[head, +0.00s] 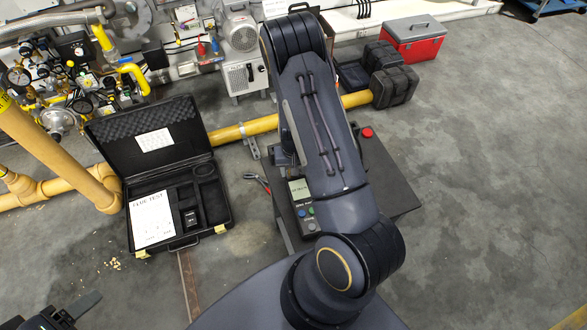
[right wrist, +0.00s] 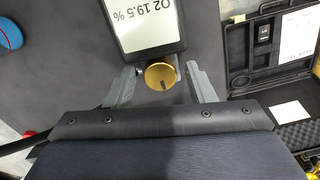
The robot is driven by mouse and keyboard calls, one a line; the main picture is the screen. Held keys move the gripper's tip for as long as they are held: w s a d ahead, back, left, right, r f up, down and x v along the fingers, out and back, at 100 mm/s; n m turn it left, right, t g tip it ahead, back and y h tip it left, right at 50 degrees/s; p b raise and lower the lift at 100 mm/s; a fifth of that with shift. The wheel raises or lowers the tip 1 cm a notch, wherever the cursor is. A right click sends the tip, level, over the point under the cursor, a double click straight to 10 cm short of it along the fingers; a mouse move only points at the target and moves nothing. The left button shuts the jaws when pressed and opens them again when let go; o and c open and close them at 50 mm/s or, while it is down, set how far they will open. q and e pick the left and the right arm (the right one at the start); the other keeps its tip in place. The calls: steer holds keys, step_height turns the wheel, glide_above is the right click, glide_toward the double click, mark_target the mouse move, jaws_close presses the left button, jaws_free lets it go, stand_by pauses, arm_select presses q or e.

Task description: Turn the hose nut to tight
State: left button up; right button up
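The hose nut (right wrist: 157,75) is a round brass-coloured disc with a dark mark near its lower right, at the end of the handheld analyser (right wrist: 152,30). The analyser's screen reads O2 19.5 %. My right gripper (right wrist: 160,70) is open, with one finger on each side of the nut and a visible gap on both sides. In the head view the analyser (head: 300,191) lies on a dark table, partly under my right arm, which hides the nut and right gripper. My left gripper (head: 82,308) is cut off at the lower left corner; its opening is unclear.
The dark tabletop (head: 390,185) carries a red button (head: 367,132). An open black case (head: 178,243) with a paper sheet lies left on the floor. Red-handled pliers (head: 257,182) lie between case and table. Yellow pipes (head: 245,128) run behind. Floor at right is clear.

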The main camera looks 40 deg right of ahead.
steer(key=shift+o, duration=0.2)
steer(key=shift+r, duration=3.9)
